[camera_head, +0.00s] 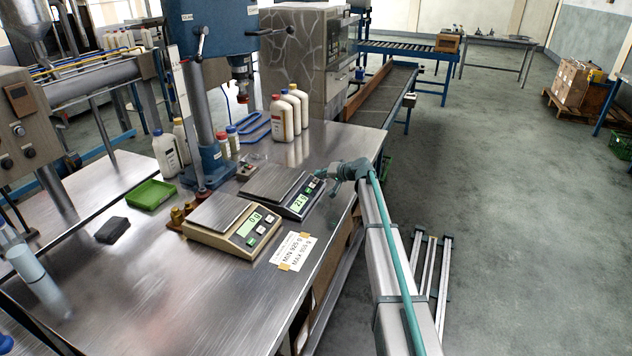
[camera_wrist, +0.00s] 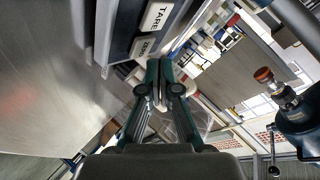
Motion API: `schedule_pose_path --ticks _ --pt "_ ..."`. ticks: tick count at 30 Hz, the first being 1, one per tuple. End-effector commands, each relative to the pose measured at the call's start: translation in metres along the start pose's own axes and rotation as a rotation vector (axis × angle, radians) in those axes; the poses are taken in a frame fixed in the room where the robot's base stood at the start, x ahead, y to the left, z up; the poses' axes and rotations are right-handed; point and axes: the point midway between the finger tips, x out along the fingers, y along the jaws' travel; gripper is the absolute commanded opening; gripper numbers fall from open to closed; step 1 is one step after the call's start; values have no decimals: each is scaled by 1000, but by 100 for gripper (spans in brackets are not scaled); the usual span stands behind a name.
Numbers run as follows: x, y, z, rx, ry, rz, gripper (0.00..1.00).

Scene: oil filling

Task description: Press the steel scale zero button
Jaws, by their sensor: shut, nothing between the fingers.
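A dark-bodied scale (camera_head: 297,211) with a steel plate stands near the right edge of the steel table. Its green display reads about 21 g. In the wrist view a dark panel carries a ZERO button (camera_wrist: 143,46) and a TARE button (camera_wrist: 157,16). My gripper (camera_head: 327,173) is at the right end of the dark scale, by its buttons. In the wrist view my gripper (camera_wrist: 160,64) is shut and empty, with its tips just below and right of the ZERO button. I cannot tell whether they touch it.
A beige scale (camera_head: 241,242) sits beside it on the left, near brass weights (camera_head: 177,217). A paper label (camera_head: 292,251) lies in front. A blue press column (camera_head: 210,160) and several white bottles (camera_head: 283,118) stand behind. The table's left front is mostly clear.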

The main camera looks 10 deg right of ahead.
Motion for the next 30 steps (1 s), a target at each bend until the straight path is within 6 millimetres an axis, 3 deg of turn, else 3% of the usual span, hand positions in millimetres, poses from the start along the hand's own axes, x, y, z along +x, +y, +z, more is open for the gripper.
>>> schedule_pose_path --ticks 30 --pt "5 4 4 0 0 0 0"
